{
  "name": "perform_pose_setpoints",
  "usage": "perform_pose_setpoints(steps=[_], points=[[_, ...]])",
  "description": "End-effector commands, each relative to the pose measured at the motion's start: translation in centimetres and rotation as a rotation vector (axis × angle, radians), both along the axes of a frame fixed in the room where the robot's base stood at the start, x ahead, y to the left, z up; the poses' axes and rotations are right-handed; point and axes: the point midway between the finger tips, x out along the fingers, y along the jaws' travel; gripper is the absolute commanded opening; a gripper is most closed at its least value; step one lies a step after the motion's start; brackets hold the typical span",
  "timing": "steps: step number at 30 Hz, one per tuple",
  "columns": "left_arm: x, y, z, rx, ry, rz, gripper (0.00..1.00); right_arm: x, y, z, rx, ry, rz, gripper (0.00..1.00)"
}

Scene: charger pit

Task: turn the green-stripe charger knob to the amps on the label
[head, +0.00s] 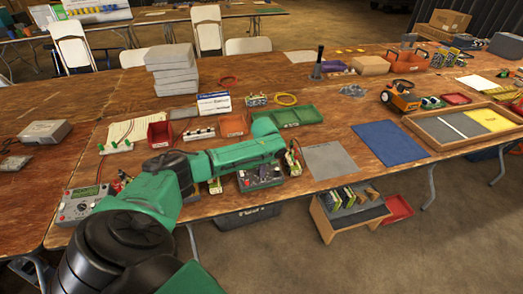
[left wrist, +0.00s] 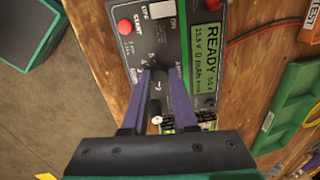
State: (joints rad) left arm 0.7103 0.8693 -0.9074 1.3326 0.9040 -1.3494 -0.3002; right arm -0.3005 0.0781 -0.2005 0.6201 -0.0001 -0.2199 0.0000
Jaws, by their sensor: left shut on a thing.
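The charger (left wrist: 150,50) fills the middle of the left wrist view, with a dark face, a red START button, a scale of numbers and a lit green display reading READY. My left gripper (left wrist: 160,72) is over its dial, with both fingers shut on the dark knob, which the fingers mostly hide. I cannot read the knob's pointer. In the head view this charger (head: 262,179) sits at the table's front edge, partly under my green left arm; the fingertips are hidden there. I cannot make out the amps label. My right gripper is not in view.
A grey meter-like box (head: 78,206) stands at the front left. Batteries (head: 293,160) stand beside the charger. A blue mat (head: 386,142) lies to the right. Red and black wires (left wrist: 262,30) run beside the charger.

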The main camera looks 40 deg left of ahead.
Motion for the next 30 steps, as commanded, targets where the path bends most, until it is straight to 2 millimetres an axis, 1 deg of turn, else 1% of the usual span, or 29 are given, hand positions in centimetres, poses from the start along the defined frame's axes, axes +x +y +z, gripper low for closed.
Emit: perform_pose_setpoints(steps=[5,11,21,30], points=[[0.0,0.0,0.2,0.006,0.01,-0.069,0.0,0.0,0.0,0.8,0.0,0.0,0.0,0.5],[0.0,-0.1,0.3,0.02,0.033,-0.208,0.0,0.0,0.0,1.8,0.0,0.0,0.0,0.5],[0.0,0.0,0.2,0.053,0.079,-0.521,0.0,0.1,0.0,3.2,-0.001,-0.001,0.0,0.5],[0.0,-0.1,0.1,0.079,0.118,-0.778,0.0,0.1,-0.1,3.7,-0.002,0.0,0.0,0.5]])
